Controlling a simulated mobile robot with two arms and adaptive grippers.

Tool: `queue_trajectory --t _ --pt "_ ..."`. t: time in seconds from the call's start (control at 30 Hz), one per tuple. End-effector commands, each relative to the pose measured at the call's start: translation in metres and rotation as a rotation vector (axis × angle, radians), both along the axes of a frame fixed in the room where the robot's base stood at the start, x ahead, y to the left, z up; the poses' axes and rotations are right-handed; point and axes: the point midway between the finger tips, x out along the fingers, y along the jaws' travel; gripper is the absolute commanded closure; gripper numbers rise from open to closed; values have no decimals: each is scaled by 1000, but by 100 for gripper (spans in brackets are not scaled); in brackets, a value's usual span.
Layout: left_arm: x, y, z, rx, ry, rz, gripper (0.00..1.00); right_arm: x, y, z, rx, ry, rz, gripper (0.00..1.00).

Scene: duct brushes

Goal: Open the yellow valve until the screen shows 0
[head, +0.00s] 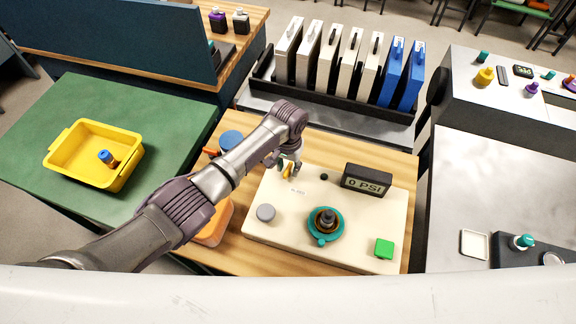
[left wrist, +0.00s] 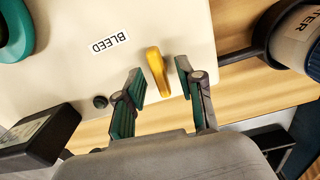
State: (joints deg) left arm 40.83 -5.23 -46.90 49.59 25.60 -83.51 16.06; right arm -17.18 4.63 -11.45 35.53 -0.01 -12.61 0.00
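The yellow valve (head: 288,171) is a small handle on the cream panel (head: 275,235), beside the BLEED label (head: 298,190). In the left wrist view the valve (left wrist: 158,72) shows with the BLEED label (left wrist: 109,43) to its left. My left gripper (head: 287,163) is at the valve. In the left wrist view its teal-padded fingers (left wrist: 160,88) are apart, one on each side of the handle's near end, with gaps showing. The screen (head: 367,181) on the panel reads 0 PSI. My right gripper is not in view.
The panel also carries a grey knob (head: 265,212), a teal ring fitting (head: 325,224) and a green block (head: 384,248). A blue-topped canister (head: 230,140) stands left of the panel. A yellow bin (head: 62,158) is on the green table. A rack of white and blue panels (head: 330,97) stands behind.

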Motion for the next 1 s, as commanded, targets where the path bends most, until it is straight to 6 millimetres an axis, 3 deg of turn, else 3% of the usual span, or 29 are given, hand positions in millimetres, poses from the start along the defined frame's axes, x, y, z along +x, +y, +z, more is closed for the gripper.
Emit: queue_trajectory --t 0.23,0.37,0.8,1.0 --pt "-1 0 0 1 2 0 61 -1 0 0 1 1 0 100" --pt "0 0 10 -1 1 0 61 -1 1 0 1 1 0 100" --pt "0 0 97 -1 -2 0 61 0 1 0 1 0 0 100" --pt "0 0 116 -1 1 0 61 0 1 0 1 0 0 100"
